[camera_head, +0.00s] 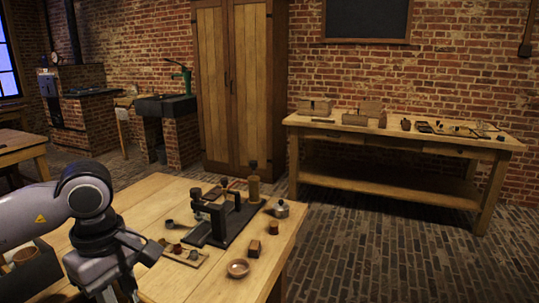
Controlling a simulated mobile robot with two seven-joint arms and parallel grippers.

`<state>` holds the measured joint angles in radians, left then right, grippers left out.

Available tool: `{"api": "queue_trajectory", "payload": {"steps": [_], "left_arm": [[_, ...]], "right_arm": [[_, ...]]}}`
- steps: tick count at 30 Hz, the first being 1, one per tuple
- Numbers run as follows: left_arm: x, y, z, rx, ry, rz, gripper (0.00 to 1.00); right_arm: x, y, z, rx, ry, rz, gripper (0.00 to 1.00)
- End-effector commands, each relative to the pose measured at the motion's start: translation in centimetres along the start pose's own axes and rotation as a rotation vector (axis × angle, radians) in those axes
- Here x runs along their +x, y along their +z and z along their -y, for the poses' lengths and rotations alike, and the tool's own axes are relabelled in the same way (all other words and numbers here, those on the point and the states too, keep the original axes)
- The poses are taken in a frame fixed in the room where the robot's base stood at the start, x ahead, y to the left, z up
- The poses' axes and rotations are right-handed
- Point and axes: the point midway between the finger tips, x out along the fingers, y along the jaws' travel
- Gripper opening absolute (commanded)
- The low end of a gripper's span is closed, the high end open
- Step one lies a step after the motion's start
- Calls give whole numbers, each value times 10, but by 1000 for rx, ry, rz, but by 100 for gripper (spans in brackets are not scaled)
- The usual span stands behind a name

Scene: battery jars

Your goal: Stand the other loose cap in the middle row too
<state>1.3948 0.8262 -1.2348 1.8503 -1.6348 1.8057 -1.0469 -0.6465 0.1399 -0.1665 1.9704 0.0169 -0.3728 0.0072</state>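My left arm comes in from the left, over the near table. Its dark end, with my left gripper (128,265), is low in the view at the table's left part, and its fingers cannot be made out. Several small dark cup-like pieces, possibly caps, are on the table: one (169,223) stands alone, and others (177,248) stand on a small thin board (186,259) right of my gripper. I cannot tell which is the loose cap or where the middle row is. My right gripper is out of view.
A dark press-like stand (225,225) sits mid-table. A dark crate (30,277) lies partly behind my arm. A long workbench (400,130) stands behind.

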Motion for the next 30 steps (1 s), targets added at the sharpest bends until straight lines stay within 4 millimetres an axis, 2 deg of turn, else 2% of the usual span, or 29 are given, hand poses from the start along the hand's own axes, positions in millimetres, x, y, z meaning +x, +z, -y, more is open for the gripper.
{"api": "queue_trajectory", "payload": {"steps": [12,18,24,30], "left_arm": [[24,14,-2,711,1,3,0],[34,20,-2,970,3,4,0],[39,22,-1,1088,5,6,0],[40,23,-1,1103,6,6,0]], "right_arm": [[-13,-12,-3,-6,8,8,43],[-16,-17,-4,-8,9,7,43],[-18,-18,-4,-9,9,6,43],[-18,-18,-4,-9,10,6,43]]}}
